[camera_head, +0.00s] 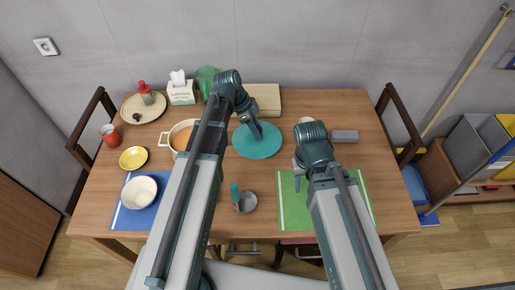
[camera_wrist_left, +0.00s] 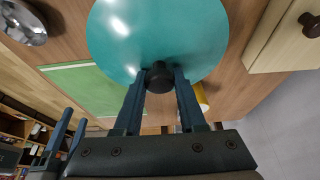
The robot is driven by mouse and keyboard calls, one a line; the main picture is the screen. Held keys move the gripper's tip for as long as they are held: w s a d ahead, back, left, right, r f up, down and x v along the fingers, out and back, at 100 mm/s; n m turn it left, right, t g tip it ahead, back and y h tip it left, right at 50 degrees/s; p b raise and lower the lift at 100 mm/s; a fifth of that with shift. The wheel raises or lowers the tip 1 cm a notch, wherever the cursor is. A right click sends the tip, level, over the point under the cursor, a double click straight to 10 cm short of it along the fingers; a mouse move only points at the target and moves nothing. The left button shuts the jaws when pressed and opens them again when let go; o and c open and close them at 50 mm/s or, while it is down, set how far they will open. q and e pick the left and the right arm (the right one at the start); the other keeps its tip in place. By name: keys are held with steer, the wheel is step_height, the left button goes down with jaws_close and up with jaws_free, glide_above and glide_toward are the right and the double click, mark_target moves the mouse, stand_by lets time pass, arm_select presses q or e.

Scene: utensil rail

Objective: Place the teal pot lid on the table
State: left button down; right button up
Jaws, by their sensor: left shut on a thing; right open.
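The teal pot lid (camera_head: 262,143) is a round disc over the middle of the table (camera_head: 270,196), in front of a pale wooden box. My left gripper (camera_head: 256,132) is above it. In the left wrist view the teal lid (camera_wrist_left: 158,35) fills the upper middle, and the left gripper (camera_wrist_left: 160,78) is shut on its black knob (camera_wrist_left: 159,77). I cannot tell whether the lid touches the table. My right gripper (camera_head: 297,178) is open and empty, over the green mat's upper edge.
A pot of orange soup (camera_head: 181,137) stands left of the lid. The pale box (camera_head: 264,97) and a green glass (camera_head: 207,78) stand behind. A grey block (camera_head: 345,136) is at right.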

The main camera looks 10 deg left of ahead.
mark_target(257, 143)
arm_select(q)
steer(key=shift+f+b, duration=3.25)
steer(key=shift+f, duration=0.55)
arm_select(e)
steer(key=shift+f, duration=3.85)
arm_select(q)
steer(key=shift+f, duration=0.1)
steer(key=shift+f, duration=0.15)
arm_select(e)
steer(key=shift+f, duration=0.25)
arm_select(q)
steer(key=shift+c, duration=2.4)
jaws_free()
arm_select(e)
steer(key=shift+r, duration=0.1)
arm_select(q)
steer(key=shift+r, duration=0.25)
arm_select(e)
steer(key=shift+r, duration=0.2)
